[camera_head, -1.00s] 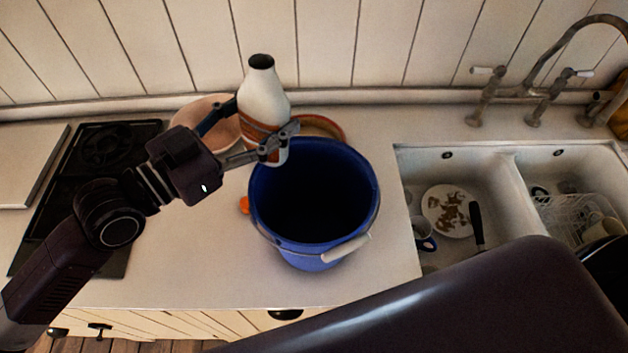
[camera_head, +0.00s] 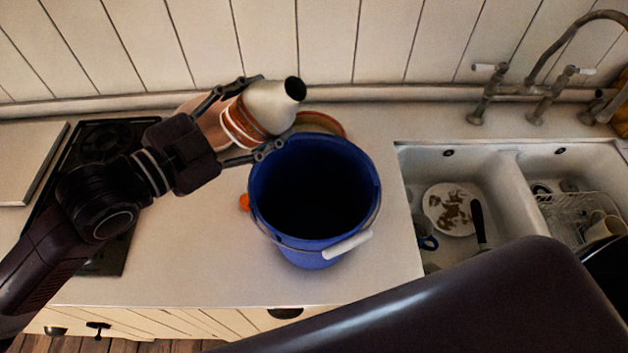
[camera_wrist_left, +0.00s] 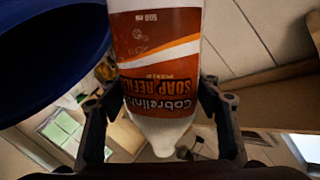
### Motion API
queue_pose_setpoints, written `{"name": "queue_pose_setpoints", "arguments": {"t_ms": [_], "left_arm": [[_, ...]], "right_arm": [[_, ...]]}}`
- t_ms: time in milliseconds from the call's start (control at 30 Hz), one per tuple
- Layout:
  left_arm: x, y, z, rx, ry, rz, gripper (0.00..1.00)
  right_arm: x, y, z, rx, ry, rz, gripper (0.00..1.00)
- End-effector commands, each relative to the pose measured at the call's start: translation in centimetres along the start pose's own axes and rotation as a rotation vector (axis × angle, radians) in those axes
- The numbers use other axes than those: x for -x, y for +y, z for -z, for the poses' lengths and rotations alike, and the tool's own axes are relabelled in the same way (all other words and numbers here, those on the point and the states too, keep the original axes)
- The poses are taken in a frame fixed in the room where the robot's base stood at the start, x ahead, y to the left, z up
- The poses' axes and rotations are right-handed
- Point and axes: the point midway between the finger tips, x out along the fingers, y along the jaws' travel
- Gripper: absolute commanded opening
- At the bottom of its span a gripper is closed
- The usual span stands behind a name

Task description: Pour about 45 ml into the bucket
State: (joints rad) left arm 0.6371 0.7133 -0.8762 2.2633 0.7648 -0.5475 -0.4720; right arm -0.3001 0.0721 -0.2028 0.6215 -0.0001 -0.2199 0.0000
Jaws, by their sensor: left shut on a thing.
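The blue bucket (camera_head: 314,258) stands upright on the counter, with its dark inside facing up and a white grip on its handle. My left gripper (camera_head: 255,118) is shut on a white soap refill bottle (camera_head: 268,104) with an orange-brown label. The bottle is tilted to the right, its dark open mouth pointing up and right, above and behind the bucket's back rim. No stream shows at the mouth. In the left wrist view the bottle (camera_wrist_left: 160,65) sits between the two fingers, and the bucket (camera_wrist_left: 45,50) is at the upper left. My right gripper is not in view.
A double sink (camera_head: 503,152) with a dirty plate (camera_head: 452,208), a mug and a dish rack is at the right. A black hob (camera_head: 100,150) is at the left. A terracotta dish (camera_head: 322,123) lies behind the bucket. A small orange thing (camera_head: 244,203) is beside the bucket.

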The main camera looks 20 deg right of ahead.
Motion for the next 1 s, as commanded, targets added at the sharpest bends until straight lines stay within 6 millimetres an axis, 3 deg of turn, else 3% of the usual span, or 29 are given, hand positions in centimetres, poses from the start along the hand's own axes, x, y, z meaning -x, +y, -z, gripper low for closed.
{"name": "queue_pose_setpoints", "arguments": {"t_ms": [300,400,767,1000], "left_arm": [[-0.3,1.3,-3.4,-0.226,-0.047,0.005,0.23],[-0.1,0.5,-2.9,-0.3,-0.062,0.006,0.23],[0.1,-0.2,-3.3,-0.521,-0.113,0.006,0.23],[0.2,-0.5,-3.0,-0.612,-0.136,0.005,0.23]], "right_arm": [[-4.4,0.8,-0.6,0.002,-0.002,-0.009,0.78],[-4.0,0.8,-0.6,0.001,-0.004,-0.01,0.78],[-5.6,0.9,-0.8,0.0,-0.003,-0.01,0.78],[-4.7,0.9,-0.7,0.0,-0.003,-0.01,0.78]]}}
